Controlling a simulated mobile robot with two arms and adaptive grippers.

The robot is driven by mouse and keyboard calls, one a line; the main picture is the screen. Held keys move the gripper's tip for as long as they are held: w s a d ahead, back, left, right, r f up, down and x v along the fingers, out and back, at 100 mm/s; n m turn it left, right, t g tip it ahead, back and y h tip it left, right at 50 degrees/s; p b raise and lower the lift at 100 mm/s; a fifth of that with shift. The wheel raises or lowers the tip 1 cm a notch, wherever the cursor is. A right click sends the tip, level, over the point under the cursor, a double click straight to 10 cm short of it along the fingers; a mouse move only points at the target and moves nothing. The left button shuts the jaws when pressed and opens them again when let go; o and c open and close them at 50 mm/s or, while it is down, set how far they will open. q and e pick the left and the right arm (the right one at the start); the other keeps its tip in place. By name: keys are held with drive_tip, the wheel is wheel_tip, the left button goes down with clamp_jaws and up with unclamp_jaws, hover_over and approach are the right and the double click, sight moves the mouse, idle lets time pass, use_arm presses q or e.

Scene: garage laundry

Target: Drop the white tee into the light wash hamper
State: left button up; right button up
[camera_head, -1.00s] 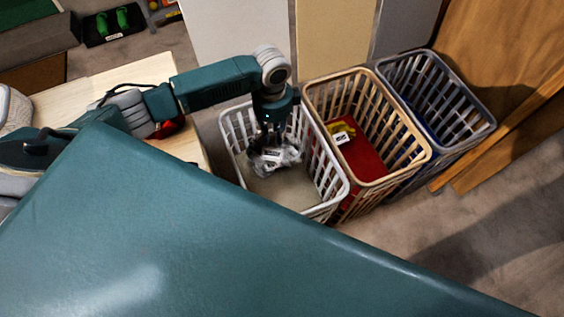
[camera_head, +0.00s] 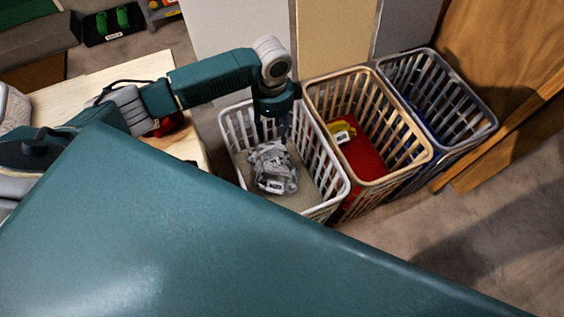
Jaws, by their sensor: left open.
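The light wash hamper is the white slatted basket (camera_head: 334,196) in the middle of the head view, leftmost of three. The white tee (camera_head: 272,168) is a crumpled greyish-white bundle with a small label, inside this hamper and apparently resting on its floor. My left gripper (camera_head: 272,132) points down inside the hamper, just above the tee. It is open; its fingertips are partly hard to make out against the bundle. My right gripper is not in view.
A tan basket (camera_head: 405,172) with red and yellow cloth stands right of the white one. A pale wooden table (camera_head: 95,80) lies left. My own teal body fills the foreground.

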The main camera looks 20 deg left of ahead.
use_arm(q)
wheel_tip(320, 180, up, 10)
idle(0.3)
idle(0.4)
